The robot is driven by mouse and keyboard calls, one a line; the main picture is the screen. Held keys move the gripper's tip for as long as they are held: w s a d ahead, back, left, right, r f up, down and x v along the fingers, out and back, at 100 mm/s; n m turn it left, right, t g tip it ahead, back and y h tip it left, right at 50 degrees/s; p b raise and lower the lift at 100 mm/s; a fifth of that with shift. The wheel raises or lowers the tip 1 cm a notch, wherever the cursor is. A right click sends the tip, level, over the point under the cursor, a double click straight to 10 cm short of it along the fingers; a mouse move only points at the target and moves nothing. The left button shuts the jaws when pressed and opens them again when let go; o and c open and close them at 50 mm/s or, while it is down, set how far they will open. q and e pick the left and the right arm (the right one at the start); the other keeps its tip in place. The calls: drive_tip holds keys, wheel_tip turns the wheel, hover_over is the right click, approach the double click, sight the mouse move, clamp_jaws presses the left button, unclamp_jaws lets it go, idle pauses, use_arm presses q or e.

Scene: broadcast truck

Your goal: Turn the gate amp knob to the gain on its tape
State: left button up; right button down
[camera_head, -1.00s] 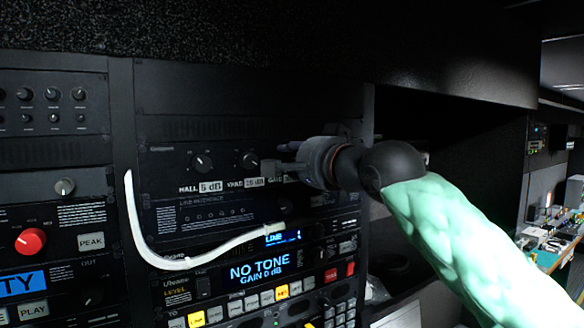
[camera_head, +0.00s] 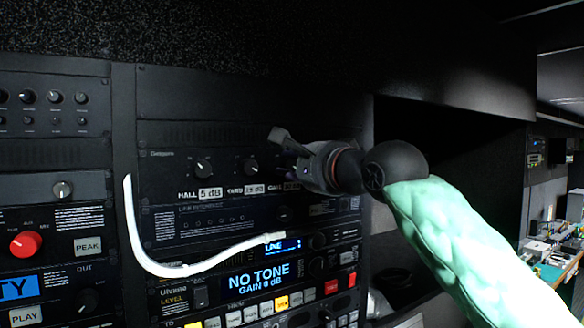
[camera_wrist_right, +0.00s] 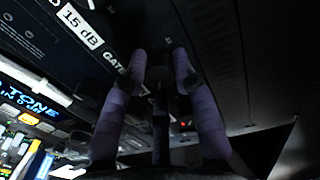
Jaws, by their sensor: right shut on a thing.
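The amp panel (camera_head: 225,158) carries a row of knobs over white tape labels. The hall knob (camera_head: 203,167) sits above tape reading 5 dB, and the yard knob (camera_head: 250,167) above tape that reads 15 dB in the wrist view (camera_wrist_right: 82,27). My right gripper (camera_head: 284,150) is at the gate position, right of the yard knob, and hides the gate knob in the head view. In the wrist view its two purple fingers are closed around the dark gate knob (camera_wrist_right: 158,76), beside the GATE lettering (camera_wrist_right: 115,62). The gate tape's value is not readable. My left gripper is not in view.
A white curved strip (camera_head: 150,258) hangs in front of the rack. Below the amp, a display (camera_head: 256,280) reads NO TONE, GAIN 0 dB, above several buttons. A red knob (camera_head: 26,243) is at the left. A dark recess opens right of the rack.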

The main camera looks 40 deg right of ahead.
drive_tip(key=shift+s+r, duration=0.1)
drive_tip(key=c, duration=1)
unclamp_jaws()
drive_tip(key=shift+d, duration=0.1)
drive_tip(key=shift+s, duration=0.1)
drive_tip(key=shift+s+a, duration=0.25)
drive_tip(key=shift+s, duration=1.7)
drive_tip(key=shift+s+a, duration=0.2)
drive_tip(key=shift+s, duration=1.75)
drive_tip(key=shift+s+a, duration=0.25)
drive_tip(key=shift+s, duration=1.7)
